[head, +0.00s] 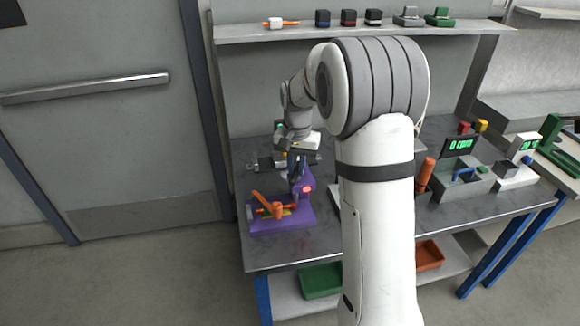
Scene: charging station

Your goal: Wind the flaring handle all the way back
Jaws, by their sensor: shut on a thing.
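A purple fixture (267,223) stands at the left front of the metal bench. An orange lever (262,203) with an upright orange knob lies over its base. A red light (307,189) glows on its purple upright at the right. My gripper (296,181) points down beside this upright and is shut on what appears to be the flaring handle. The grip is small and dark in the head view, and the handle is mostly hidden by the fingers. I cannot tell how far the handle is turned.
My arm hides the middle of the bench (275,255). To the right stand a grey unit with a green display (461,144), a white unit (515,172) and a green fixture (555,145). Small parts line the shelf (240,32) above. Green (320,281) and orange (430,256) bins sit below.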

